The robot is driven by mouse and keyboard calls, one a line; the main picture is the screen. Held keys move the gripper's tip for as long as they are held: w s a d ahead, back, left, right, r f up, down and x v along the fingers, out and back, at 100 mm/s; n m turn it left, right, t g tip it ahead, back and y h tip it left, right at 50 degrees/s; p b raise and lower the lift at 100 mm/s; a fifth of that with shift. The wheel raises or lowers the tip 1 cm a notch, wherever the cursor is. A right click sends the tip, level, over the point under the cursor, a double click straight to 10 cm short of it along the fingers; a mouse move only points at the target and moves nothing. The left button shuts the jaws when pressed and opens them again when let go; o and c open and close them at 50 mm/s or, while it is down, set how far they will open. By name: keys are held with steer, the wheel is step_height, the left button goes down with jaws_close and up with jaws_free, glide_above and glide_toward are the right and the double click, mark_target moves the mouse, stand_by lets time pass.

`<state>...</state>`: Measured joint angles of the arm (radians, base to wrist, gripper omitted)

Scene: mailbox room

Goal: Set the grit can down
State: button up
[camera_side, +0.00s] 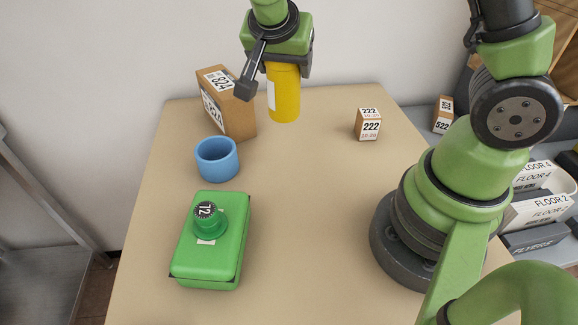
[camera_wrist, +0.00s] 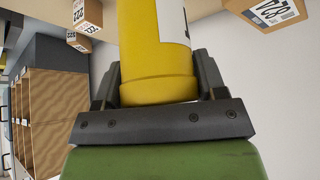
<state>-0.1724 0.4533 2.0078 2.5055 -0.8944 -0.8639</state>
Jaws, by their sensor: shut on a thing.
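The grit can, a yellow cylinder with a white label (camera_side: 284,95), is held upright by my gripper (camera_side: 280,62) near the far edge of the table. In the wrist view the yellow can (camera_wrist: 155,50) sits between the two dark fingers of my gripper (camera_wrist: 157,85), which are shut on it. In the side view its lower end shows in front of the table's back edge. I cannot tell for sure how high it is above the tabletop.
A brown box marked 824 (camera_side: 238,112) stands just left of the can. A blue cup (camera_side: 217,159) and a green case with a knob (camera_side: 225,262) are nearer. A small 222 box (camera_side: 368,125) stands to the right. The middle of the table (camera_side: 310,200) is clear.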

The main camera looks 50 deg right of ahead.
mark_target(292, 86)
steer(key=shift+m+g, duration=0.5)
steer(key=shift+m, duration=0.4)
steer(key=s+a, duration=0.1)
steer(key=s+a+f, duration=0.1)
steer(key=s, duration=0.1)
steer(key=shift+s+a+f, duration=0.1)
steer(key=shift+a+f, duration=0.15)
steer(key=shift+a, duration=0.15)
step_height(292, 86, down, 10)
steer(key=shift+s, duration=0.15)
steer(key=shift+a+f, duration=0.1)
steer(key=shift+f, duration=0.05)
steer(key=o, duration=1.2)
